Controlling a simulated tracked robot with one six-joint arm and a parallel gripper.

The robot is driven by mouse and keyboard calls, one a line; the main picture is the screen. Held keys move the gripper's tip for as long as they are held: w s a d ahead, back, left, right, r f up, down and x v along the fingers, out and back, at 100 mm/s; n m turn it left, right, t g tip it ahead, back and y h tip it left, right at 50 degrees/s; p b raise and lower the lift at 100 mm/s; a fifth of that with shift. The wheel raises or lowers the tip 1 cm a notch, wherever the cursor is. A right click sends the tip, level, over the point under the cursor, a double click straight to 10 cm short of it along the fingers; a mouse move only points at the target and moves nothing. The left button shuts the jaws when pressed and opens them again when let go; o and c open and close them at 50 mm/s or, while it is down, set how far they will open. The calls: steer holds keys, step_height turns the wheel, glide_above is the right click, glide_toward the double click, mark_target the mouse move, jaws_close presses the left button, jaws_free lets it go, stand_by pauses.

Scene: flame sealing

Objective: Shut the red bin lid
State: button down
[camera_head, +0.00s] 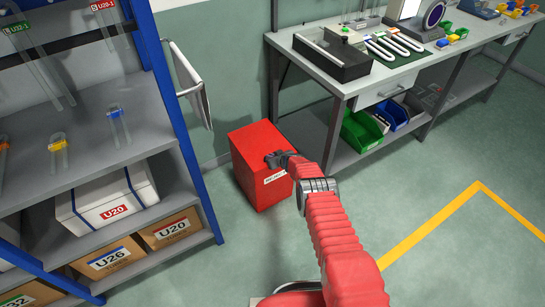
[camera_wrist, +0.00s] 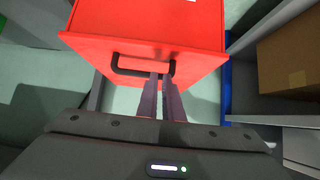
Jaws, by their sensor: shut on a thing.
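The red bin (camera_head: 258,142) stands on the floor by the wall, between the shelf and the workbench. Its top looks flat and its lid appears down; any small gap is too small to tell. A white label is on its front. My gripper (camera_head: 275,160) is over the bin's top at the right, reached by my red arm. In the wrist view, the red bin (camera_wrist: 150,20) fills the top, with a black handle (camera_wrist: 132,72) on it. My gripper (camera_wrist: 164,78) is shut on the right part of this handle. Its fingertips partly hide the handle.
A blue-framed shelf (camera_head: 184,130) with boxes stands at left. A workbench (camera_head: 390,75) with green and blue trays below stands at right. Open floor with a yellow line (camera_head: 430,223) lies at right.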

steer(key=s+f, duration=0.2)
steer(key=shift+a+f, duration=0.4)
steer(key=shift+s+f, duration=0.1)
steer(key=s+d+f, duration=0.2)
steer(key=s+d, duration=0.3)
steer(key=shift+s+f, duration=0.2)
steer(key=shift+f, duration=0.05)
steer(key=shift+a+r, duration=0.1)
stand_by(0.6)
